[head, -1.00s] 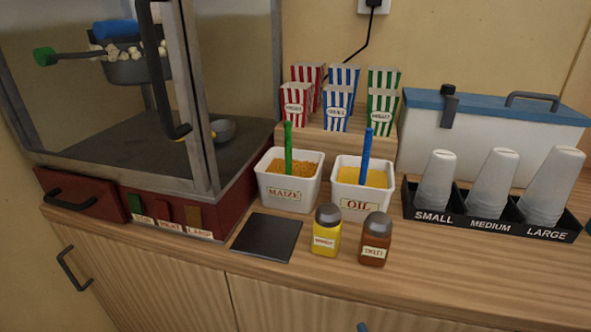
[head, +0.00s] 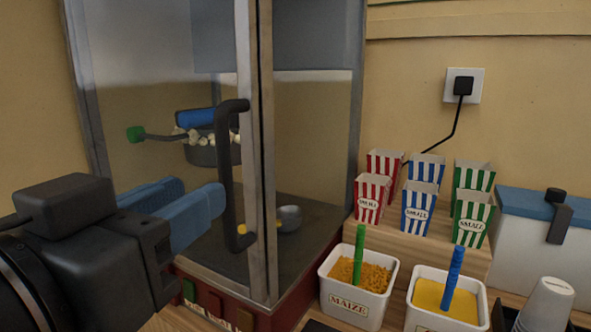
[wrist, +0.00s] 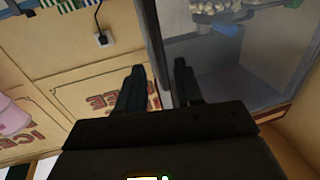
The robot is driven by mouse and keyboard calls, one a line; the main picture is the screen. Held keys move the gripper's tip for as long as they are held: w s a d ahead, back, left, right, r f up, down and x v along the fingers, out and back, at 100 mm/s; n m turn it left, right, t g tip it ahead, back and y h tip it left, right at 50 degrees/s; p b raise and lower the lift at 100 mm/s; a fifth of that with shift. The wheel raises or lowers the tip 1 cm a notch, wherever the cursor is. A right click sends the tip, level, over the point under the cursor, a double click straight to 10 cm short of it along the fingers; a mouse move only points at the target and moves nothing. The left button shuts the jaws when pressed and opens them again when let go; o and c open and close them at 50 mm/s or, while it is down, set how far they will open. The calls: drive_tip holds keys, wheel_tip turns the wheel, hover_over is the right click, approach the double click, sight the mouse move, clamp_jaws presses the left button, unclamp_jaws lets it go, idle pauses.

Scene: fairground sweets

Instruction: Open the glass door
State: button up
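The glass door (head: 160,95) is the front pane of the popcorn machine, with a grey metal frame. It looks closed against the corner post. Its long black bar handle (head: 228,175) stands upright near the door's right edge. My gripper (head: 199,188), with blue fingers in the head view, is just left of the handle, fingertips pointing at it. Contact cannot be told.
Inside the machine hangs a popcorn kettle (head: 205,150); a metal scoop (head: 289,218) lies below. Right of the machine are a maize tub (head: 345,302), an oil tub (head: 425,298) and several striped popcorn boxes (head: 418,208). A wall socket (head: 478,84) has a cable.

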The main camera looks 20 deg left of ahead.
drive_tip(key=p, duration=0.2)
hover_over(232, 239)
drive_tip(key=shift+w+a, duration=0.25)
drive_tip(key=shift+w, duration=0.05)
clamp_jaws()
idle(0.4)
